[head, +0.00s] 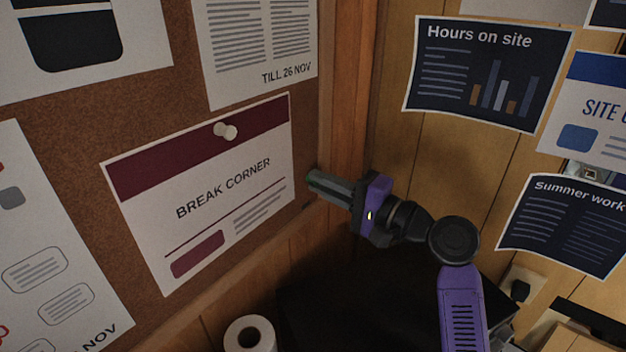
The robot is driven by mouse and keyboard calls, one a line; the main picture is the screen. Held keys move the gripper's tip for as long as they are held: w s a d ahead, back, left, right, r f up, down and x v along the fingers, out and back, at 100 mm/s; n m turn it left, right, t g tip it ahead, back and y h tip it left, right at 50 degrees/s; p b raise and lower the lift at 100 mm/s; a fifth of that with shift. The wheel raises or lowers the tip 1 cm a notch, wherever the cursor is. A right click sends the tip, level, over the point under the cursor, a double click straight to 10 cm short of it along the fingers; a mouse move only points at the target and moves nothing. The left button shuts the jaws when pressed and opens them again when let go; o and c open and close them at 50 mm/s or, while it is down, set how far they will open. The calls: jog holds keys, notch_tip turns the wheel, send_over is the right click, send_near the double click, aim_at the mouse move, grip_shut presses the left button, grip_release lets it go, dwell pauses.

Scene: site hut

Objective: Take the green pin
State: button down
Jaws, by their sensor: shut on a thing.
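My gripper (313,180) is in the middle of the head view, pointing left, near the right edge of the cork board. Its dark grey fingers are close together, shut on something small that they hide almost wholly. I take it for the green pin, but its colour and shape cannot be made out. No green pin shows on the board or elsewhere. A white pin (226,131) sits near the top of the "Break corner" sheet (225,195), to the left of my gripper. I cannot tell if the fingertips touch the board.
The cork board (185,100) carries several sheets. A wooden post (345,90) stands at the corner behind my gripper. Dark posters, including "Hours on site" (487,75), hang on the right wall. A white paper roll (250,335) is below, next to a dark surface (330,300).

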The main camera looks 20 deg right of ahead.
jog(key=shift+s+d, duration=0.1)
jog(key=shift+p+v, duration=0.3)
jog(key=shift+v, duration=1.85)
jog(key=shift+s+d+r+p, duration=0.45)
jog(key=shift+s+d+p, duration=0.05)
jog(key=shift+s, duration=0.15)
jog(key=shift+s+d+r+p, duration=0.45)
jog(key=shift+s+r+p, duration=0.05)
jog(key=shift+s, duration=0.2)
jog(key=shift+s+d+r+p, duration=0.45)
jog(key=shift+s+d+p, duration=0.05)
jog(key=shift+s, duration=0.15)
